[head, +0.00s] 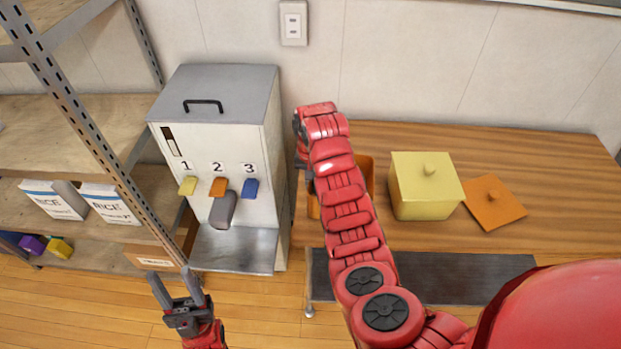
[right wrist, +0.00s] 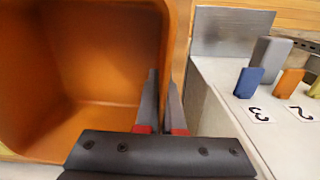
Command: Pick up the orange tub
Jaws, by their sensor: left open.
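The orange tub (head: 368,172) stands at the left end of the wooden table, open at the top and mostly hidden behind my right arm. In the right wrist view the tub (right wrist: 90,60) fills the left side and looks empty. My right gripper (right wrist: 162,85) has one finger inside the tub and one outside, close together on its side wall. I cannot tell whether the tub is clear of the table. My left gripper (head: 170,276) is open and empty, low at the left, in front of the shelf.
A yellow lidded box (head: 410,200) and an orange square lid (head: 495,203) sit on the table (head: 545,155), right of the tub. A white dispenser (head: 225,125) with yellow, orange and blue levers stands left of it. A metal shelf (head: 95,115) holds rice boxes.

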